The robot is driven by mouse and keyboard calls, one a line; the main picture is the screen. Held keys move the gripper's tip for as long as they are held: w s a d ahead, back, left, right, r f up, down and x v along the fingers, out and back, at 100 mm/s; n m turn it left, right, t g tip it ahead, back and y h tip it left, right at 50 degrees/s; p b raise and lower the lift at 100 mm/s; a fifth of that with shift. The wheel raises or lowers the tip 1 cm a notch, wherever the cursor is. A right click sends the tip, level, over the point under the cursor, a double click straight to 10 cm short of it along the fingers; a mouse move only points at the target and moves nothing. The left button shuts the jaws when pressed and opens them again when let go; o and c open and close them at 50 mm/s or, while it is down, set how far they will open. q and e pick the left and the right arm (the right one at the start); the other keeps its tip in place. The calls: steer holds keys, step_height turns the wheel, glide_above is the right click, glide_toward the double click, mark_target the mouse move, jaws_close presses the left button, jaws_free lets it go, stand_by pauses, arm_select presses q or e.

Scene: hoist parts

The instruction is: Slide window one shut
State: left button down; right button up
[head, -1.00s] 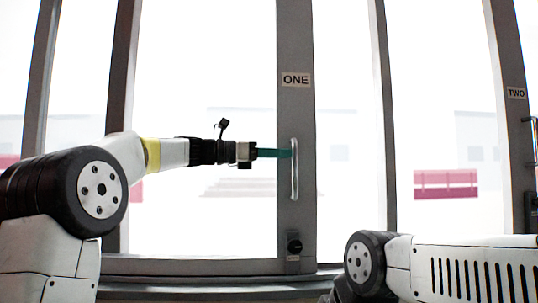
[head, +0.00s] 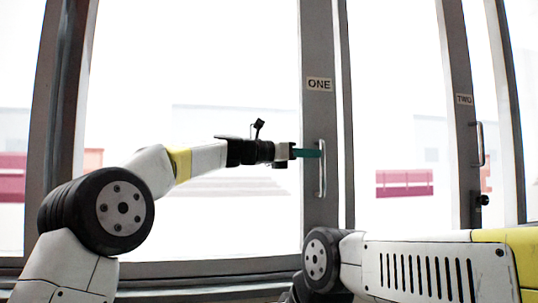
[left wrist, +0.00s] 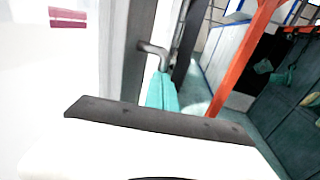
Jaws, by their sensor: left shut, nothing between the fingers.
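Window one is a tall glass panel with a grey stile labelled ONE (head: 319,84). A pale upright bar handle (head: 322,168) is fixed on that stile. The stile stands close beside a grey post (head: 347,150), with at most a thin bright strip between them. My left gripper (head: 309,153) is shut and empty, its teal fingers level with the handle and at its left side. In the left wrist view the teal fingertips (left wrist: 162,90) lie close below the bent end of the handle (left wrist: 155,48); I cannot tell if they touch. My right gripper is out of view.
Window two, labelled TWO (head: 464,99), stands to the right with its own handle (head: 480,145) and a dark knob (head: 482,200). My right arm crosses the lower right and hides the lower part of window one's stile. Red benches (head: 404,183) show outside.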

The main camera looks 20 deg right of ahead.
arm_select(q)
steer(key=d, duration=0.5)
steer(key=shift+s, duration=0.25)
steer(key=shift+d, duration=0.5)
steer(key=shift+s, duration=0.1)
steer(key=shift+a, duration=0.1)
steer(key=shift+a, duration=0.25)
steer(key=s+a, duration=0.1)
steer(key=a, duration=1.2)
steer(key=shift+s+a, duration=0.25)
steer(key=shift+a, duration=0.05)
